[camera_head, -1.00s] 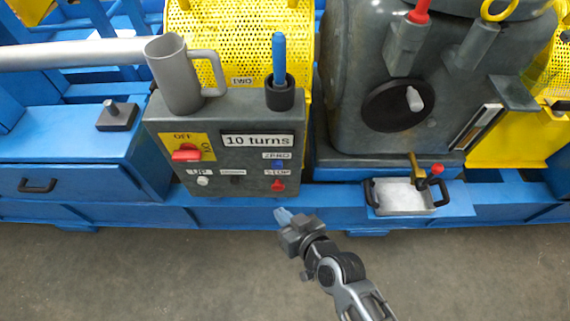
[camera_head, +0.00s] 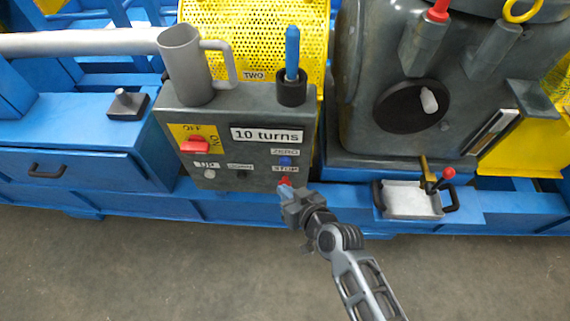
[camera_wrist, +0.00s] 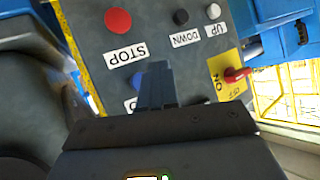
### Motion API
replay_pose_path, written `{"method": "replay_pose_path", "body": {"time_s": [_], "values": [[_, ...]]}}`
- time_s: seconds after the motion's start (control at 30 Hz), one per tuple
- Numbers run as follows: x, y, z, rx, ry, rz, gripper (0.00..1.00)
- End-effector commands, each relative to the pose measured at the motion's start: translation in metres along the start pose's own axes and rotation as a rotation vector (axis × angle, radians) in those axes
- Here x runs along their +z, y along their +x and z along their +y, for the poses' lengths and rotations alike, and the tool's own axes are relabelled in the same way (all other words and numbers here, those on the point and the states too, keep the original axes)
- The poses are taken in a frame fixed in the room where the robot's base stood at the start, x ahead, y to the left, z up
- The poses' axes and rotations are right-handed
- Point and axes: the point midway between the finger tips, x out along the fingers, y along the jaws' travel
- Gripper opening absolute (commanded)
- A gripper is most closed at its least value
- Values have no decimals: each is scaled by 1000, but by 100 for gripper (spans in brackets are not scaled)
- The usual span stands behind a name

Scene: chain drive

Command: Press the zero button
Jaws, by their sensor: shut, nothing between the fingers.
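The blue zero button (camera_head: 285,161) is on the front of the grey control box (camera_head: 245,185), under the ZERO label and above the STOP label. In the wrist view the blue button (camera_wrist: 139,81) is partly hidden behind my fingers. The display (camera_head: 267,135) reads "10 turns". My gripper (camera_head: 285,190) is shut and empty, with blue fingertips, in front of the lower right of the box. In the head view its tips overlap the red stop button (camera_head: 284,181). In the wrist view my shut fingers (camera_wrist: 157,75) point at the panel beside the blue button; I cannot tell whether they touch.
The red OFF/ON switch (camera_head: 195,146), white UP button (camera_head: 209,173) and dark DOWN button (camera_head: 241,174) share the panel. A grey mug (camera_head: 185,65) and a black holder (camera_head: 291,92) with a blue stick stand on top. A metal tray (camera_head: 410,200) is to the right.

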Motion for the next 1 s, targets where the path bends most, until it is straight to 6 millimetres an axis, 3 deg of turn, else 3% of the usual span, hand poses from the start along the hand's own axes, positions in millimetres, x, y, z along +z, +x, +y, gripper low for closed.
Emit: {"method": "replay_pose_path", "body": {"time_s": [0.2,0.4,1.0], "values": [[-12,21,14,1,-1,2,0],[-20,29,22,1,0,0,0],[-22,31,23,1,0,0,0]]}}
